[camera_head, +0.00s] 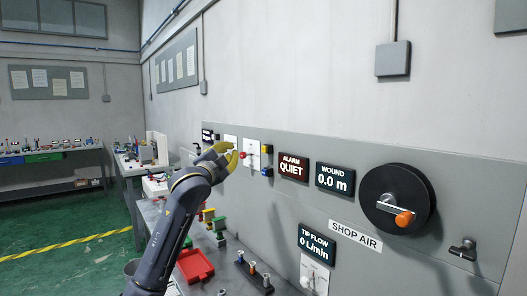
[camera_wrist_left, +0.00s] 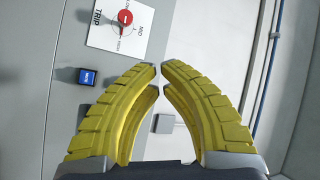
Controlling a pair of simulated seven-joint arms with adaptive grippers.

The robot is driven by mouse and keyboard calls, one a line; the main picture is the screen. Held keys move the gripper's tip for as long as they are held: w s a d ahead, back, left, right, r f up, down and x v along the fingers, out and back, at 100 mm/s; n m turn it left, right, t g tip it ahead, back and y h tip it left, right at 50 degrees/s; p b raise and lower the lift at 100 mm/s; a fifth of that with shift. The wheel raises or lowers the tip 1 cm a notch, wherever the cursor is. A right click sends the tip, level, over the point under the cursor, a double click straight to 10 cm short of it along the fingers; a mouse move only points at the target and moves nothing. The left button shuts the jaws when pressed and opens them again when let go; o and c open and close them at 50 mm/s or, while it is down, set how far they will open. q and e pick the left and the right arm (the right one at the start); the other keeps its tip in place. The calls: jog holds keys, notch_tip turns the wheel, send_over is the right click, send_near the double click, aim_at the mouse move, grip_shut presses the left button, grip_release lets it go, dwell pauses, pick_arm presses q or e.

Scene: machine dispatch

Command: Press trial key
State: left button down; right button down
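My left gripper (camera_head: 229,151) has yellow curved fingers and is raised close to the wall panel, beside a white plate with a red knob (camera_head: 242,155). In the left wrist view the fingertips (camera_wrist_left: 160,67) nearly meet, with nothing between them. A small blue key (camera_wrist_left: 86,77) with a pale, unreadable mark sits on the grey panel left of the fingers, apart from them. The plate marked TRIP (camera_wrist_left: 103,38) carries a red rotary knob (camera_wrist_left: 125,17). In the head view small blue and yellow keys (camera_head: 267,172) sit right of the knob. I cannot read which is the trial key.
An alarm display (camera_head: 292,167) reads QUIET and a wound display (camera_head: 335,179) reads 0.0 m. A black reel (camera_head: 397,198) with an orange handle sticks out at right. A red tray (camera_head: 195,265) and coloured parts lie on the bench below.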

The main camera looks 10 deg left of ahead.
pick_arm(q)
jog(key=w+d, duration=0.5)
jog(key=w, duration=0.1)
jog(key=shift+w+d, duration=0.3)
jog(key=shift+w, duration=0.05)
jog(key=shift+w+d, duration=0.6)
jog(key=shift+w, duration=0.15)
dwell(2.9)
jog(key=shift+s+a, duration=0.1)
jog(key=shift+s, duration=0.05)
jog(key=shift+s+a, duration=0.45)
jog(key=shift+s, duration=0.15)
jog(key=shift+a, duration=0.1)
dwell(0.3)
jog(key=s+a, duration=0.1)
jog(key=s, duration=0.1)
jog(key=s+a, duration=0.1)
jog(key=a, duration=0.1)
jog(key=shift+s, duration=0.4)
jog(key=shift+a, duration=0.15)
dwell(0.5)
